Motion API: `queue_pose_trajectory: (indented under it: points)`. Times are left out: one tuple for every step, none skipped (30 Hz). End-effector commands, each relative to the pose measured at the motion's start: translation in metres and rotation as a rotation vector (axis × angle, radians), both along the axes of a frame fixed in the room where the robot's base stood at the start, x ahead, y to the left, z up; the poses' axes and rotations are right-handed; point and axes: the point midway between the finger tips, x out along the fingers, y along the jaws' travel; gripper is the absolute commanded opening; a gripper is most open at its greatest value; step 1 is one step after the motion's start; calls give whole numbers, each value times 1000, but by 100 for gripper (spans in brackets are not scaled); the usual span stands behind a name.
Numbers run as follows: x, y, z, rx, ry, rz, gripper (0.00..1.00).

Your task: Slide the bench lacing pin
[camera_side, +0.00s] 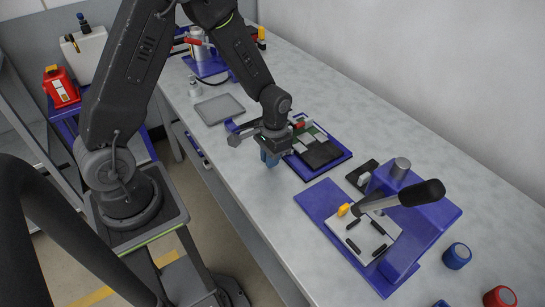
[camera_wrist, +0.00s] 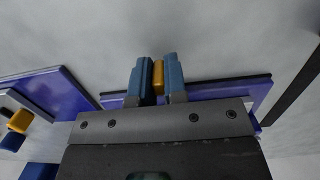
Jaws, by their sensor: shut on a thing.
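My gripper (camera_side: 268,158) is over the light bench, beside the front left edge of a blue base plate (camera_side: 340,159). In the wrist view its two blue fingers (camera_wrist: 158,78) are shut on a small upright yellow piece (camera_wrist: 158,76). The yellow piece may be the lacing pin's grip; I cannot tell for sure. In the side view it is hidden by the fingers. Dark strips (camera_side: 321,154) and light pieces lie on the base plate. I cannot tell whether the yellow piece touches the plate or bench.
A blue press (camera_side: 430,218) with a black-knobbed lever (camera_side: 421,193) stands to the right. A grey tray (camera_side: 219,109) lies to the left. Blue (camera_side: 456,256) and red (camera_side: 499,298) round items sit at lower right. The wall borders the bench's back.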

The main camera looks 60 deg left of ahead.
Motion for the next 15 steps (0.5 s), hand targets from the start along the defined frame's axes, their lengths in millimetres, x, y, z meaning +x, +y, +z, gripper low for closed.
queue_pose_trajectory:
  points:
    - [2, 0, 0, 0, -2, 0, 0]
    - [3, 0, 0, 0, -2, 0, 0]
    - [4, 0, 0, 0, -3, 0, 0]
    - [5, 0, 0, 0, -3, 0, 0]
    - [6, 0, 1, 0, -3, 0, 0]
    - [7, 0, 1, 0, -3, 0, 0]
    - [8, 0, 1, 0, -2, 0, 0]
    - [9, 0, 1, 0, -2, 0, 0]
    - [10, 0, 1, 0, -2, 0, 0]
    - [11, 0, 1, 0, -2, 0, 0]
    - [12, 0, 1, 0, -2, 0, 0]
    - [13, 0, 1, 0, -2, 0, 0]
    - [14, 0, 1, 0, -2, 0, 0]
    - [15, 0, 0, 0, -2, 0, 0]
    - [16, 0, 0, 0, -2, 1, 0]
